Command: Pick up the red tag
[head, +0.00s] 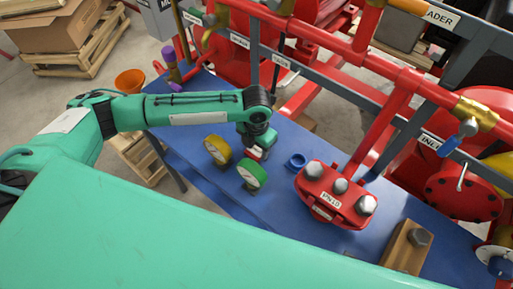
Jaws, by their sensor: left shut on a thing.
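My left gripper (260,146) points down over the blue bench, a little behind the yellow and green gauges. It is shut on a small red and white piece (254,153), which looks like the red tag. The gripper and wrist partly hide this piece, and it is too small to read. I cannot tell whether it touches the bench. My right gripper is not in view.
The blue bench (285,215) holds a yellow gauge (217,150), a green gauge (252,174), a blue ring (295,161), a red bolted block (331,196) and a wooden block with a bolt (404,250). Red pipes (385,125) and grey frame bars stand behind.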

